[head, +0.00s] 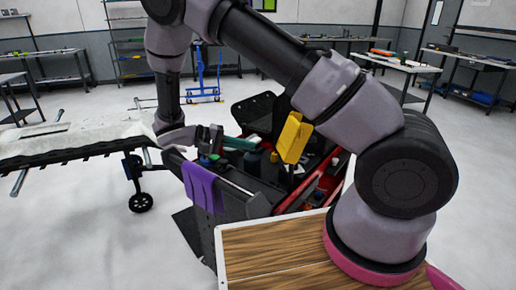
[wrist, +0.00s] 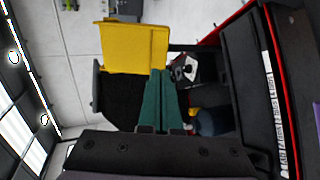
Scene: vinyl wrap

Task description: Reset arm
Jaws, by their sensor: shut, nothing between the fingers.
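My gripper (head: 243,144) shows in the head view at the middle of the picture, at the end of my bent arm. Its teal fingers point right, over a dark tool cart (head: 238,188). In the wrist view the two teal fingers of my gripper (wrist: 161,76) lie side by side, shut with nothing between them. A yellow object (head: 293,138) stands upright on the cart, right of the fingers and apart from them in the head view. The yellow object also shows beyond the fingertips in the wrist view (wrist: 133,45).
A purple cloth (head: 203,188) hangs over the cart's near left side. A long pale panel on a wheeled stand (head: 75,140) is at the left. A wooden worktop (head: 265,250) is in front. Benches (head: 392,62) line the back; open floor lies between.

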